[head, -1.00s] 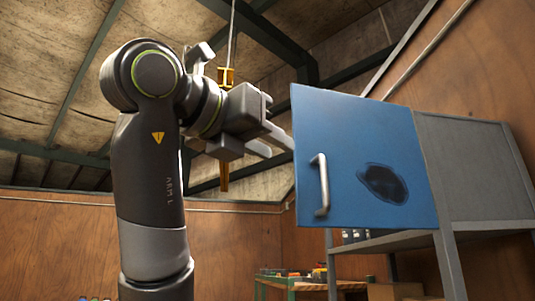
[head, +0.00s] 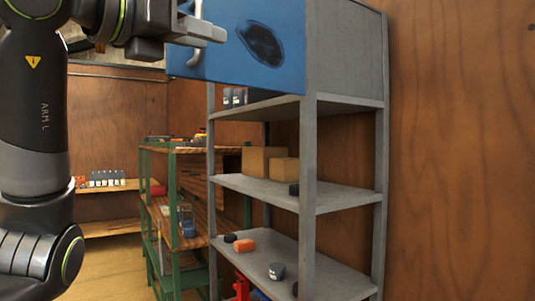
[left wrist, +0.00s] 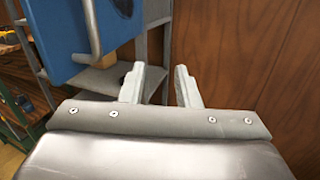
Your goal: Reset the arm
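My left arm rises along the left edge of the head view, and its dark upper links run to the right at the top. My left gripper (head: 207,29) is in front of the upper left part of a blue cabinet door (head: 235,55). In the left wrist view my left gripper (left wrist: 160,75) has its two pale fingers apart with nothing between them. The door's metal handle (left wrist: 92,30) is beyond and left of the fingers. I cannot tell in the head view whether the gripper touches the door. My right gripper is not in view.
A grey metal shelf unit (head: 307,170) stands below the cabinet, with cardboard boxes (head: 268,163) and small items. A green-framed wooden rack (head: 170,200) is behind it. A wall shelf (head: 105,186) holds small bottles. A wooden wall (head: 460,150) fills the right.

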